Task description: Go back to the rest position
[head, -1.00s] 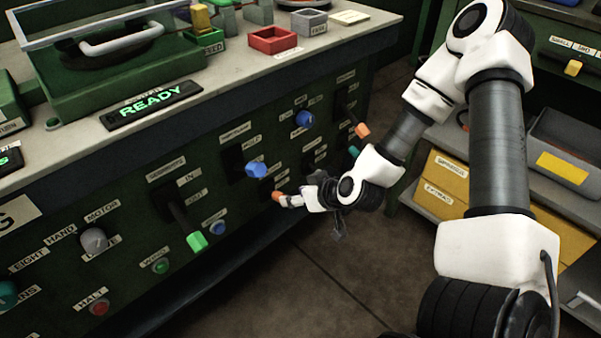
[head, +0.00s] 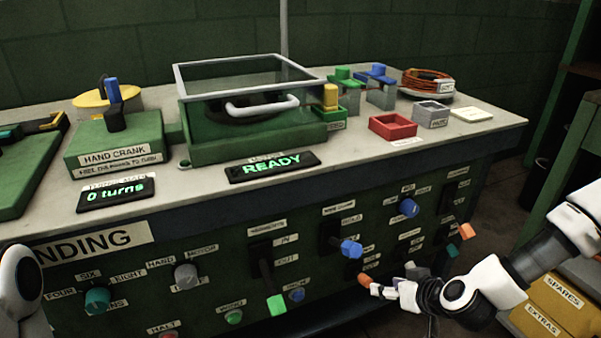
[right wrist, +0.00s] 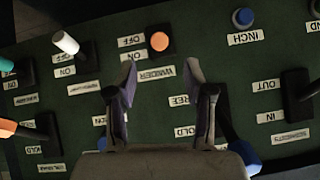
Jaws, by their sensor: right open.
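My right gripper (head: 385,290) is in front of the lower right of the green control panel (head: 215,268) in the head view, close to an orange knob (head: 364,279). In the right wrist view its two fingers (right wrist: 168,95) are spread, with nothing between them. An orange round knob (right wrist: 159,41) shows just past the left finger, apart from it. My left arm shows only as a white link at the lower left edge of the head view. My left gripper is out of the picture.
Levers with a green tip (head: 275,306) and a blue tip (head: 351,248) stick out from the panel. A blue knob (head: 409,208) sits above. The bench top holds a hand crank (head: 114,140), a red tray (head: 392,127) and a READY display (head: 272,167). Yellow bins (head: 555,300) stand at right.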

